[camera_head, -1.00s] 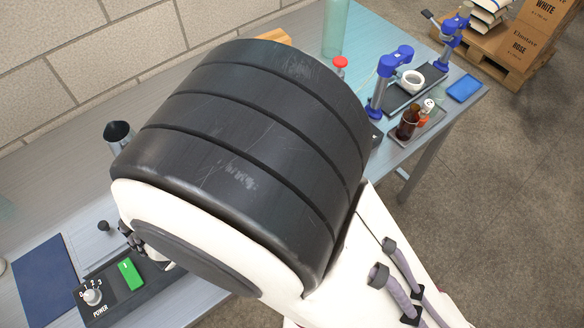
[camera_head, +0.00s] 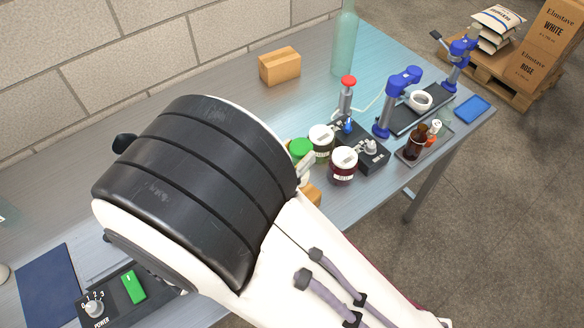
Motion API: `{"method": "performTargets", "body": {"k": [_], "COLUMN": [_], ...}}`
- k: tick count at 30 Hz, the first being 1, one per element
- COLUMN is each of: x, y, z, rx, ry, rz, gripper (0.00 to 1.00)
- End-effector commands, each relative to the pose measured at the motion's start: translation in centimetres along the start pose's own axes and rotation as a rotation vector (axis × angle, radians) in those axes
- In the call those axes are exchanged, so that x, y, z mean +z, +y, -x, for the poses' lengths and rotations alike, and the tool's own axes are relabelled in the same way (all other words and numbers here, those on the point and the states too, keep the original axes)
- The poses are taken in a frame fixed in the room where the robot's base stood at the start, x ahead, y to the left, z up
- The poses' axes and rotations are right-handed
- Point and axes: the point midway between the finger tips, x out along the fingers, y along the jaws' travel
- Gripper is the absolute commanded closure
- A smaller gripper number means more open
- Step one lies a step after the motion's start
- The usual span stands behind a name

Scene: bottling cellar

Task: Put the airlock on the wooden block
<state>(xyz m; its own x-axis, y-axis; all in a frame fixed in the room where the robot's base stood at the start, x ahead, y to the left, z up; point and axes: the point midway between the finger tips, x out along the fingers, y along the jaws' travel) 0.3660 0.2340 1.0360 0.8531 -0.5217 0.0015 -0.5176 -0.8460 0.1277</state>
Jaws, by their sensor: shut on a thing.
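My arm's large black-and-white link fills the middle and lower part of the head view and hides my gripper. I cannot make out the airlock; it may be hidden behind the arm. A wooden block (camera_head: 280,67) lies on the table near the wall, left of the tall pale green bottle, with nothing on top. A second orange-brown piece (camera_head: 312,194) shows partly from behind my arm's right edge; I cannot tell what it is.
Beyond are a red-topped device (camera_head: 347,97), a blue-headed stand (camera_head: 397,101) and a brown bottle (camera_head: 416,142) on a tray. A control box (camera_head: 126,292) sits lower left. Table around the block is clear.

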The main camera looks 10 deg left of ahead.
Motion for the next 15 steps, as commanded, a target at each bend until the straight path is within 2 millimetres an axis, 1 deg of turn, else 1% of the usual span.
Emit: {"method": "performTargets", "body": {"k": [7, 15], "x": [0.4, 2.7], "y": [-0.1, -0.3], "z": [0.0, 0.0], "rx": [0.0, 0.0], "ry": [0.0, 0.0], "rz": [0.001, 0.003], "gripper": [1.0, 1.0]}}
